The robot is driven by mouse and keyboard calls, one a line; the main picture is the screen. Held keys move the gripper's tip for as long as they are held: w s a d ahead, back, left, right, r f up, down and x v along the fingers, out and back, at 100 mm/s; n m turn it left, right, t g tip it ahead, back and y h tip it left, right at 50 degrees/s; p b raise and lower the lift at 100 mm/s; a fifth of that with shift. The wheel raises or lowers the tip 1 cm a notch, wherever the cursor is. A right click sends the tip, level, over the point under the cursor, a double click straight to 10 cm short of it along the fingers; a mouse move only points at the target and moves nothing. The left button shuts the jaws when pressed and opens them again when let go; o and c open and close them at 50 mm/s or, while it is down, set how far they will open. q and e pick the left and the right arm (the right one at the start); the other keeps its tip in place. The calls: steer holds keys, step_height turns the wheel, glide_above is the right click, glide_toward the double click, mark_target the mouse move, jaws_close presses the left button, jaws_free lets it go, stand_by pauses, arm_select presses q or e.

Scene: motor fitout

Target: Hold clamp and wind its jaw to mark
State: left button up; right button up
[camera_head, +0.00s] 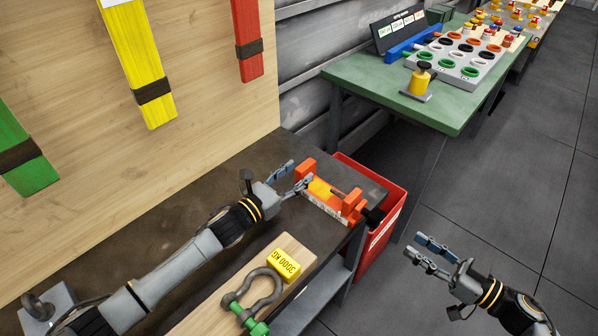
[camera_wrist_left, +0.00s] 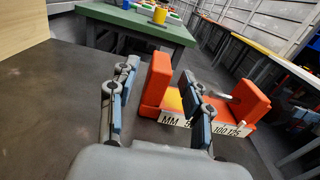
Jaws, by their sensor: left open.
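The orange clamp (camera_head: 352,204) lies at the right end of the dark bench top, with a yellow part between its upright jaws and a dark handle (camera_head: 373,217) at its right end. In the left wrist view the clamp (camera_wrist_left: 255,95) shows a white scale strip (camera_wrist_left: 205,127) with black markings. My left gripper (camera_head: 296,175) is open at the clamp's left end. In the left wrist view its fingers (camera_wrist_left: 160,75) stand apart, one left of the near orange jaw and the other in front of the clamp body; contact is unclear. My right gripper (camera_head: 418,250) is open and empty over the floor.
A red bin (camera_head: 382,240) stands against the bench's right end. A shackle (camera_head: 258,292) and yellow weight block (camera_head: 284,265) lie on a wooden board in front. A green table (camera_head: 400,92) with coloured parts stands behind. Floor at right is clear.

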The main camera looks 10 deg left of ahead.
arm_select(q)
steer(key=shift+x, duration=0.8)
steer(key=shift+c, duration=0.4)
jaws_close()
